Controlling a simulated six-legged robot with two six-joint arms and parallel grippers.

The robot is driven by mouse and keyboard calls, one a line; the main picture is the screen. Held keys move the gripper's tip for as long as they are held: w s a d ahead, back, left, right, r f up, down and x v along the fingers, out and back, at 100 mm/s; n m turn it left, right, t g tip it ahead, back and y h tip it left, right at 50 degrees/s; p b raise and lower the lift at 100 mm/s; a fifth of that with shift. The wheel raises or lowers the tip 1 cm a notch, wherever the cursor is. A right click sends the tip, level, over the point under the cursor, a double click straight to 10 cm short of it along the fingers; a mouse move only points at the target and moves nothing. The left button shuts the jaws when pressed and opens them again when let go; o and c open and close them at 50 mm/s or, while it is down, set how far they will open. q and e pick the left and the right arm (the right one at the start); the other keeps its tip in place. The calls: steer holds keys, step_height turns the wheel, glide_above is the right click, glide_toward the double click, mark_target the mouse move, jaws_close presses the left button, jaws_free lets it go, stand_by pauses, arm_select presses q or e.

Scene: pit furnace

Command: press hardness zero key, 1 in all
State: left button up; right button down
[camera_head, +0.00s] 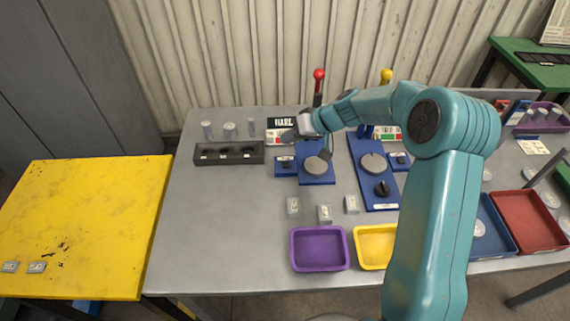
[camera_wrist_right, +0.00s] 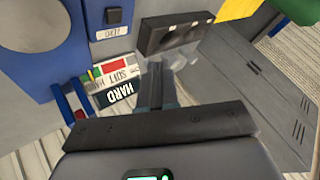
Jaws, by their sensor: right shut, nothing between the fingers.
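The hardness tester's blue base (camera_head: 318,178) stands near the middle of the grey table, with a round grey plate (camera_head: 316,165) and a red-knobbed lever (camera_head: 319,76). A small blue block (camera_head: 285,163) with a labelled key is at its left. This block also shows in the wrist view (camera_wrist_right: 101,17), its label too small to read surely. A panel marked HARD and SOFT (camera_wrist_right: 117,88) stands behind. My right gripper (camera_head: 289,136) is shut and empty, in the air near the panel and apart from the block. Its fingers show in the wrist view (camera_wrist_right: 158,82). My left gripper is out of view.
A black rack (camera_head: 228,159) lies left of the tester, with metal cylinders (camera_head: 229,129) behind it. A second blue device with a yellow-knobbed lever (camera_head: 386,76) stands to the right. Purple (camera_head: 320,267) and yellow (camera_head: 363,260) trays are in front. The table's left front is clear.

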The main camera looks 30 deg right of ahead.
steer(key=b, duration=0.4)
glide_above(289, 164)
step_height(289, 164, down, 6)
steer(key=shift+f, duration=0.4)
steer(key=shift+s+b, duration=0.15)
steer(key=shift+b, duration=0.15)
steer(key=shift+a, duration=0.1)
steer(key=shift+f, duration=0.1)
stand_by(1.0)
steer(key=shift+f+b, duration=0.4)
steer(key=shift+b, duration=0.45)
